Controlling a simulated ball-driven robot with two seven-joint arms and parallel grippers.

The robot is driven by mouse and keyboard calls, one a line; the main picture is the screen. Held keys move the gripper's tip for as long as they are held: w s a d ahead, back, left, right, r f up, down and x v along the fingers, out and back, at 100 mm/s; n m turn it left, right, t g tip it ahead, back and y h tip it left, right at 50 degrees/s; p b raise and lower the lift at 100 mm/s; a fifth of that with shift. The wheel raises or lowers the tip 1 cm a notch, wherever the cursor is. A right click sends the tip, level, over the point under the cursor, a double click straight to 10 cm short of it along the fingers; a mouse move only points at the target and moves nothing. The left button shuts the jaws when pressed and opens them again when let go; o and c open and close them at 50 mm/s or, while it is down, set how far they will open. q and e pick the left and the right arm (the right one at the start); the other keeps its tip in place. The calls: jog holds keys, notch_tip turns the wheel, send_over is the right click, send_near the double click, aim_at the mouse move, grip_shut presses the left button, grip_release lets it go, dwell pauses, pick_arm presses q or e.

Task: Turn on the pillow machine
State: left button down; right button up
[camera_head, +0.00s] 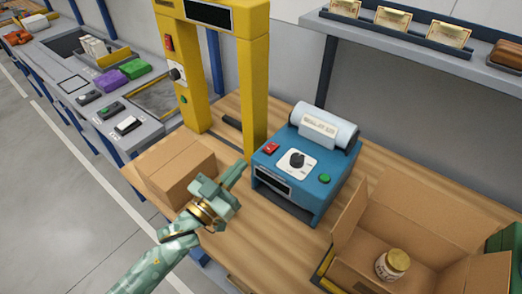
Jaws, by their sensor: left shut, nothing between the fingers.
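The pillow machine (310,160) is a blue box on the wooden bench, with a roll of clear film (325,127) on top. Its sloped top face carries a red rocker switch (271,148), a black dial (296,159) on a white plate, and a green button (324,179). A dark slot is in its front. My left gripper (236,175) is shut and empty, just left of the machine, with its tips pointing up and right toward the red switch side. It appears apart from the machine. My right gripper is not in view.
A closed cardboard box (172,163) lies left of my gripper. A yellow frame (255,85) stands behind it. An open carton (435,240) with a jar (392,264) is at the right. A shelf (410,48) with cards hangs above. A grey counter (75,65) runs along the left.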

pick_arm(q)
notch_tip(320, 180, up, 2)
send_over(261, 158)
jog(key=shift+w+d+r+b, duration=0.1)
jog(key=shift+w+d+b, duration=0.15)
jog(key=shift+w+b, duration=0.1)
notch_tip(261, 158, down, 3)
jog(key=shift+s+a+r+b, duration=0.1)
jog(key=shift+b, duration=0.35)
jog(key=shift+s+a+f, duration=0.1)
jog(key=shift+f, duration=0.45)
jog(key=shift+f, duration=0.15)
